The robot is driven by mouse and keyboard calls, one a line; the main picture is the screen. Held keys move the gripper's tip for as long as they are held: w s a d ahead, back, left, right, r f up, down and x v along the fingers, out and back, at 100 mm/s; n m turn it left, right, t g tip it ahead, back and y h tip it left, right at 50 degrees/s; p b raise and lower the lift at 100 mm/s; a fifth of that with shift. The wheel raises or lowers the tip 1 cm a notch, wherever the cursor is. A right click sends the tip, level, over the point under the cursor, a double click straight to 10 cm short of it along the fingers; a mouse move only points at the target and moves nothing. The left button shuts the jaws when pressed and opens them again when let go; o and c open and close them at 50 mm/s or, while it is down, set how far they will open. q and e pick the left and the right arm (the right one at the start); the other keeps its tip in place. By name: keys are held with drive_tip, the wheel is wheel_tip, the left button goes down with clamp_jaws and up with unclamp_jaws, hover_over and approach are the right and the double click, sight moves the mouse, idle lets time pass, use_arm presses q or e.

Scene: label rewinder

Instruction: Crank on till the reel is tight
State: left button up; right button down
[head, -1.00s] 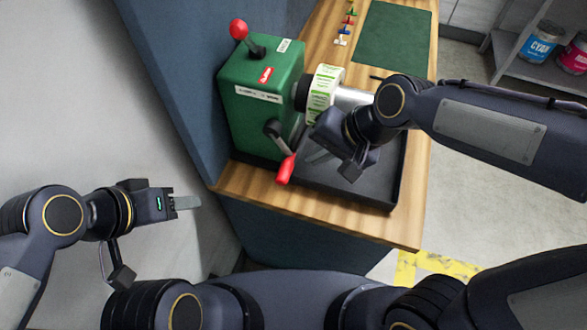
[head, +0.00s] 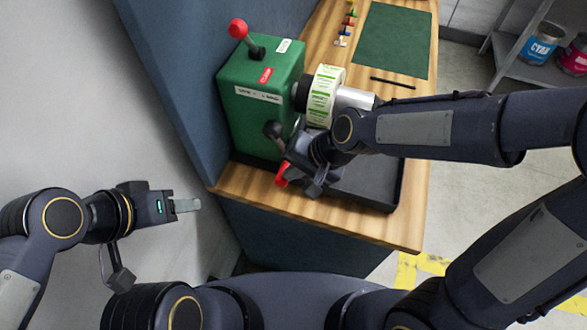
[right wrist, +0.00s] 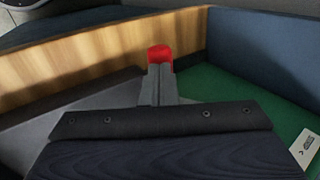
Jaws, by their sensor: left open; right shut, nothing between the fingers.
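The green rewinder (head: 258,128) stands on the wooden bench with the label reel (head: 324,92), white with green print, on its right side. The crank's dark hub (head: 272,129) is on the machine's side, and its red grip (head: 281,176) points down toward the bench edge, partly hidden by my right gripper (head: 293,168). In the right wrist view the shut fingers (right wrist: 158,86) end at the red grip (right wrist: 160,53), with nothing between them; whether they touch it I cannot tell. My left gripper (head: 187,205) is open and empty, left of the bench.
A red-knobbed lever (head: 238,29) stands on top of the machine. A dark tray (head: 378,188) lies under the reel. A green mat (head: 392,40), a black pen-like stick (head: 393,83) and small coloured pieces (head: 348,22) are further back. A blue panel (head: 185,90) stands at left.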

sight(278, 176)
drive_tip(key=f+y+b, duration=0.1)
drive_tip(key=b, duration=0.6)
drive_tip(key=a+f+t+y+b, duration=0.1)
drive_tip(key=f+y+b, duration=0.1)
drive_tip(key=b, duration=0.5)
drive_tip(key=shift+w+f, duration=0.2)
drive_tip(key=shift+f, duration=0.05)
drive_tip(key=y+b, duration=0.1)
drive_tip(key=b, duration=0.2)
drive_tip(key=a+y+b, duration=0.1)
drive_tip(key=b, duration=0.2)
drive_tip(key=y+b, duration=0.1)
drive_tip(key=b, duration=0.3)
drive_tip(key=shift+w+a+f+t, duration=0.2)
drive_tip(key=shift+f+t, duration=0.05)
drive_tip(key=shift+t, duration=0.15)
drive_tip(key=shift+w+a+r+b, duration=0.15)
drive_tip(key=shift+a+b, duration=0.1)
drive_tip(key=shift+b, duration=0.3)
drive_tip(key=shift+a+b, duration=0.25)
drive_tip(key=shift+b, duration=0.05)
